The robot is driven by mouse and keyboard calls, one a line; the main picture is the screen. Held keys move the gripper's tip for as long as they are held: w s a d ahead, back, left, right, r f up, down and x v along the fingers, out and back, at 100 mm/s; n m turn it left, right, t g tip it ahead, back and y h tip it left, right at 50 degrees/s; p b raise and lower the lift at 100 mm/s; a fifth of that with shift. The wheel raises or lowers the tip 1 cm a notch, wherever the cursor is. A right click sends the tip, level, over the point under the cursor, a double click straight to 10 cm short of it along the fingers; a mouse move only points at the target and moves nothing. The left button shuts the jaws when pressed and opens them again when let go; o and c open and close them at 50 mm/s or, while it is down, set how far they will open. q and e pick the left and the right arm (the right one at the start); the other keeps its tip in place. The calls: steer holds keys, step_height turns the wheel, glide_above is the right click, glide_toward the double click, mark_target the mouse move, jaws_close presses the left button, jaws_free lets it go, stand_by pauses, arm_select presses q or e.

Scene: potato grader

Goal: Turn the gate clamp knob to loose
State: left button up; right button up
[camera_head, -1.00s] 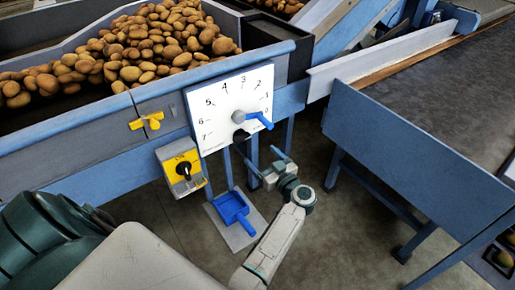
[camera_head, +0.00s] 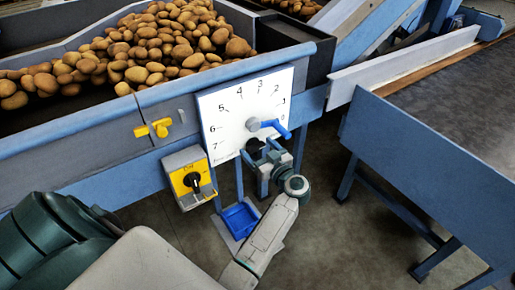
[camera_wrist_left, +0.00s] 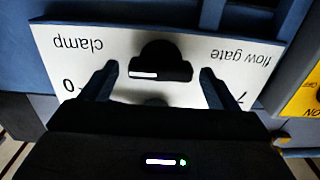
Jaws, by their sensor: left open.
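The black clamp knob (camera_head: 255,146) sits at the lower edge of the white dial plate (camera_head: 224,129), below the blue-handled crank. In the left wrist view the knob (camera_wrist_left: 160,62) shows a white bar on its front, between the upside-down words "clamp" and "flow gate". My left gripper (camera_head: 268,160) is just in front of and below the knob in the head view. In the left wrist view my left gripper (camera_wrist_left: 159,80) is open, with one finger on each side of the knob and a visible gap to both. My right gripper is not in view.
The blue crank handle (camera_head: 276,127) sticks out just above the knob. A yellow switch box (camera_head: 188,178) with a black rotary switch is to the left. A yellow latch (camera_head: 153,129) is on the hopper wall. A blue dustpan (camera_head: 240,220) hangs below. Potatoes (camera_head: 160,45) fill the hopper.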

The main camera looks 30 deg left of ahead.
arm_select(q)
steer(key=c, duration=1)
steer(key=shift+r, duration=0.1)
